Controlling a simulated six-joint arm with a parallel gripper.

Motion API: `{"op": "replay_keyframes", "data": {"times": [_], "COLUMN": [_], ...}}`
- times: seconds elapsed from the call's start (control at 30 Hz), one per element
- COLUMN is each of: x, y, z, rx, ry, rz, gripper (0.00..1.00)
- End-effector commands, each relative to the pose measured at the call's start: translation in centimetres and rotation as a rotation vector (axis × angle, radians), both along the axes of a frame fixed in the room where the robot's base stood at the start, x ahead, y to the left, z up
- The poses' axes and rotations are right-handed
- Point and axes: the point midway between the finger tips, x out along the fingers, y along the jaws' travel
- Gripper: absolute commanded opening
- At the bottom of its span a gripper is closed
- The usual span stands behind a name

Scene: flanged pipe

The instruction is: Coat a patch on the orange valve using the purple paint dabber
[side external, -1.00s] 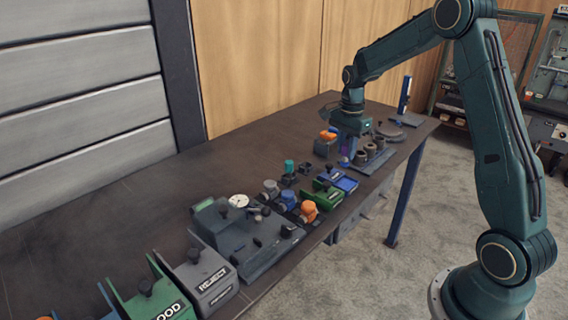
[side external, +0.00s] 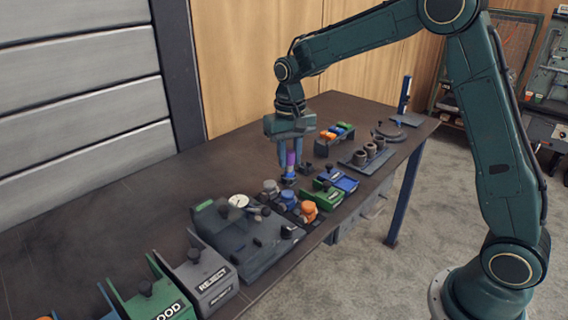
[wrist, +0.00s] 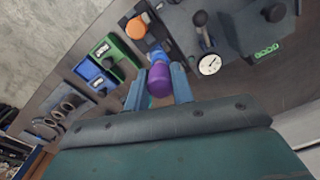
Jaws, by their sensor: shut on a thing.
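The purple paint dabber (side external: 291,158) is upright between the fingers of my gripper (side external: 290,174), which is shut on it. In the wrist view the dabber's purple end (wrist: 160,82) shows between the two blue-grey fingers of my gripper (wrist: 161,76). The orange valve (side external: 308,211) sits near the front edge of the bench, in front of my gripper and apart from it. It also shows at the top of the wrist view (wrist: 136,27). The dabber's lower tip is too small to make out clearly.
Blue (side external: 288,201) and grey (side external: 270,189) parts stand behind the orange valve. A grey fixture with a dial (side external: 238,201) is to the left. Green (side external: 327,193) and blue (side external: 339,180) trays are to the right. A dabber rack (side external: 321,148) stands farther right. The bench behind is clear.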

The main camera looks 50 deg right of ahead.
Motion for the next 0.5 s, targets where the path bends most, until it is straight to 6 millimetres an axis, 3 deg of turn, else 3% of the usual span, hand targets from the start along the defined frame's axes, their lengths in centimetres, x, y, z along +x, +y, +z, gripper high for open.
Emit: {"op": "replay_keyframes", "data": {"times": [0.2, 0.5], "x": [-0.02, -0.76], "y": [1.33, 0.9], "z": [0.31, 0.33], "rx": [0.0, 0.0], "ry": [-0.001, 0.001], "rz": [0.091, 0.092], "gripper": [0.01, 0.01]}}
